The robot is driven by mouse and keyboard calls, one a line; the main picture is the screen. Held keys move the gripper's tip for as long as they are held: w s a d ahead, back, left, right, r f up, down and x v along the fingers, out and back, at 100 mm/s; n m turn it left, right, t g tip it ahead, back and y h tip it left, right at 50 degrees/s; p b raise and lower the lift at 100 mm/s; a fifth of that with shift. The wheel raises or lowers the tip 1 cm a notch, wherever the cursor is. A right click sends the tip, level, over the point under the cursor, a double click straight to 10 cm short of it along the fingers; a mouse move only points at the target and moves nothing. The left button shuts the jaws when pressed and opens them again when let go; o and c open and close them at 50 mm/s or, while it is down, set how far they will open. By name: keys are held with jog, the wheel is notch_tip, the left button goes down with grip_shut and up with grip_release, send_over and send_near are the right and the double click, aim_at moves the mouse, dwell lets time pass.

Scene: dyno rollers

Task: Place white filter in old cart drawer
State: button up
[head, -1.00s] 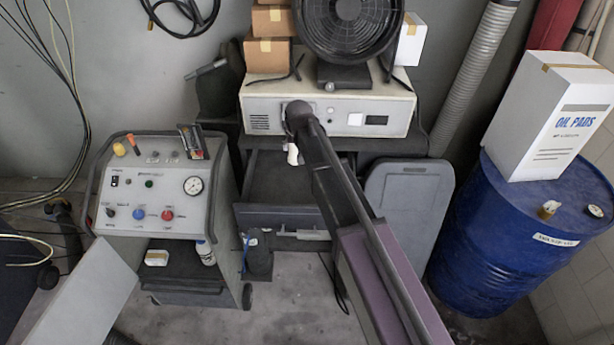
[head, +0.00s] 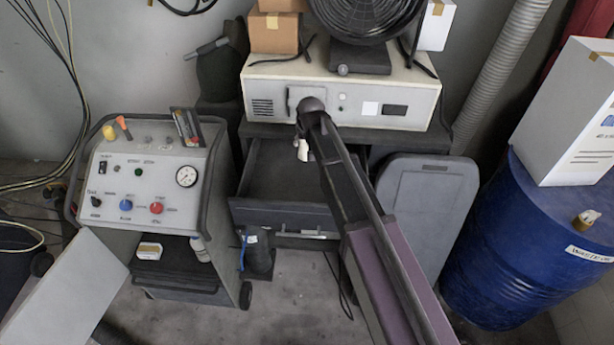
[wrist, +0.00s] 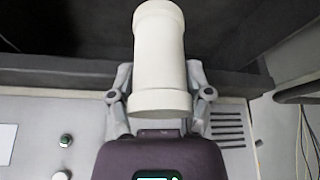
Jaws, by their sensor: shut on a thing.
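The white filter (wrist: 159,62) is a pale cylinder held between the fingers of my gripper (wrist: 160,95) in the wrist view. In the head view the filter (head: 303,150) shows as a small white piece beside my arm's end, and my gripper (head: 303,135) is partly hidden by my arm. The old cart's drawer (head: 270,215) is pulled open below the white instrument box, with its dark inside empty where I can see it. The filter appears above the back part of the drawer opening. My arm hides the drawer's right side.
The white instrument box (head: 275,95) stands on the cart top with a fan (head: 360,20) and cardboard boxes (head: 275,32) on it. A grey panelled machine (head: 145,190) is on the left. A grey lid-like panel (head: 428,210) and a blue drum (head: 530,250) are on the right.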

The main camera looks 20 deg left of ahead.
aim_at(306, 149)
jog(key=shift+w+d+r, duration=0.15)
jog(key=shift+w+r, duration=0.05)
jog(key=shift+w, duration=0.05)
jog(key=shift+b, duration=0.4)
jog(key=shift+a+f+b, duration=0.2)
jog(key=shift+f+b, duration=0.1)
jog(key=f+b, duration=0.3)
jog(key=f, duration=0.1)
jog(key=shift+w, duration=0.35)
jog(key=shift+s+d+f+b, duration=0.1)
jog(key=shift+f+b, duration=0.9)
jog(key=shift+f, duration=0.1)
jog(key=shift+f, duration=0.25)
